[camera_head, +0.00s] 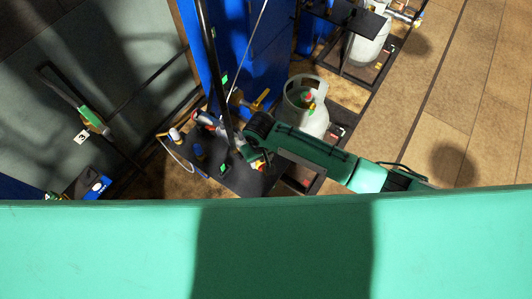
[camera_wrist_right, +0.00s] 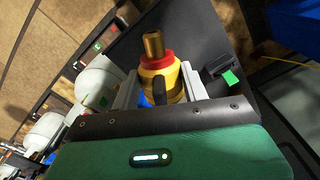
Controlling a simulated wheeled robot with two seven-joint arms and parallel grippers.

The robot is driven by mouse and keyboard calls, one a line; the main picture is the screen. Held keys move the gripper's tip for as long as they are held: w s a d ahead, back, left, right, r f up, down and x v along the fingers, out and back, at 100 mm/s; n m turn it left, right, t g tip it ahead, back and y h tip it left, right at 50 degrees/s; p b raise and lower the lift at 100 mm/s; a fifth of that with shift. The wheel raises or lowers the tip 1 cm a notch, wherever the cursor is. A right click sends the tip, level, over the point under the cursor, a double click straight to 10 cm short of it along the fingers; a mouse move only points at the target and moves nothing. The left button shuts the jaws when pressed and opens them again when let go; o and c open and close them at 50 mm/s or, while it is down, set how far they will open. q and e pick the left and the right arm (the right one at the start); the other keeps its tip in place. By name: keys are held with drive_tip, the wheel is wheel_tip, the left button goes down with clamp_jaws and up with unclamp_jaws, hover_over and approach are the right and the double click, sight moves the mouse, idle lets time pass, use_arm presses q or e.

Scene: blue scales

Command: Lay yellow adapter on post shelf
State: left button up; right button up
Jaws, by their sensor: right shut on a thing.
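My right gripper (camera_wrist_right: 160,80) is shut on the yellow adapter (camera_wrist_right: 166,76) in the right wrist view. The adapter has a red collar and a brass tip that points away from the gripper; its lower end is partly hidden by the gripper. The same dark shelf surface seems to lie behind the adapter in the right wrist view (camera_wrist_right: 205,35). I cannot tell the gap between adapter and shelf. My left gripper is not in view.
A brass-coloured fitting (camera_head: 261,100) is just behind the gripper. A grey gas cylinder (camera_head: 307,112) stands to the right. A blue panel (camera_head: 236,45) rises behind.

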drive_tip(key=shift+r+p, duration=0.2)
drive_tip(key=shift+p, duration=0.3)
drive_tip(key=b, duration=0.4)
hover_over(262, 175)
drive_tip(key=shift+f, duration=4.4)
drive_tip(key=o, duration=1.1)
drive_tip(key=shift+r, duration=0.1)
wheel_tip(262, 175, up, 14)
drive_tip(key=shift+f+b, duration=0.15)
drive_tip(key=shift+b, duration=1.05)
